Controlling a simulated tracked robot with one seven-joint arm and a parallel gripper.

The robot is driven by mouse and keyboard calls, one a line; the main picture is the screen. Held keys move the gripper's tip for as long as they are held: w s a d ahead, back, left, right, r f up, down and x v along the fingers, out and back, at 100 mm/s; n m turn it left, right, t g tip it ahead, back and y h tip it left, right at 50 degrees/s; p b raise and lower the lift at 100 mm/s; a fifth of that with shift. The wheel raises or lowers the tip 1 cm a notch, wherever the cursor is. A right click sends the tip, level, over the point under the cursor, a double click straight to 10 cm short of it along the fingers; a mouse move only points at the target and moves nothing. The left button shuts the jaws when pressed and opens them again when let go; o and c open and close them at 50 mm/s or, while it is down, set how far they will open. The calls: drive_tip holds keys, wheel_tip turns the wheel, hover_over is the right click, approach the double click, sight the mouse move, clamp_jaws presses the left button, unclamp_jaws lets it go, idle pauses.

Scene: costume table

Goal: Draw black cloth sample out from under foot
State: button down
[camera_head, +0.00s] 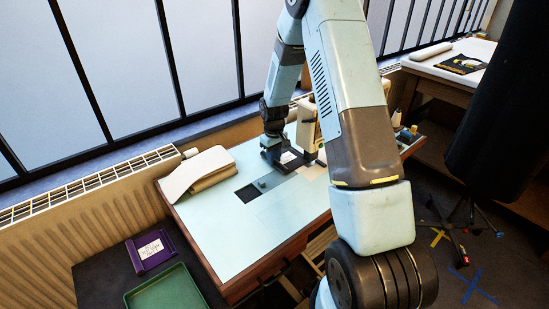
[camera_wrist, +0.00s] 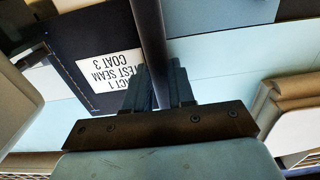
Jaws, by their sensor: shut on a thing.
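The black cloth sample (camera_wrist: 85,45) shows in the wrist view with a white label (camera_wrist: 110,72) reading upside down "ACT 1 TEST SEAM COAT 3". My gripper (camera_wrist: 158,85) is shut on a dark strip of it that rises between the fingers. In the head view my gripper (camera_head: 284,160) is low over the table, at the sewing machine (camera_head: 307,128). The sample's pale label (camera_head: 289,157) shows there beside the fingers. My arm hides much of the machine. I cannot see the foot clearly, or whether cloth lies under it.
The pale blue tabletop (camera_head: 225,235) is mostly clear at its front left. A dark square (camera_head: 248,193) lies on it. Folded cream cloth (camera_head: 198,170) is at the left edge. A window and radiator are behind.

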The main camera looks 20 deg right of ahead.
sight(259, 172)
drive_tip(key=shift+a, duration=0.15)
drive_tip(key=shift+s+a, duration=0.45)
drive_tip(key=shift+a, duration=0.6)
drive_tip(key=shift+s+a, duration=0.4)
drive_tip(key=shift+a, duration=0.65)
drive_tip(key=shift+s+a, duration=0.45)
drive_tip(key=shift+a, duration=0.6)
drive_tip(key=c, duration=0.9)
unclamp_jaws()
drive_tip(key=shift+d, duration=0.1)
drive_tip(key=shift+r, duration=0.1)
wheel_tip(259, 172, up, 14)
drive_tip(key=shift+f, duration=0.25)
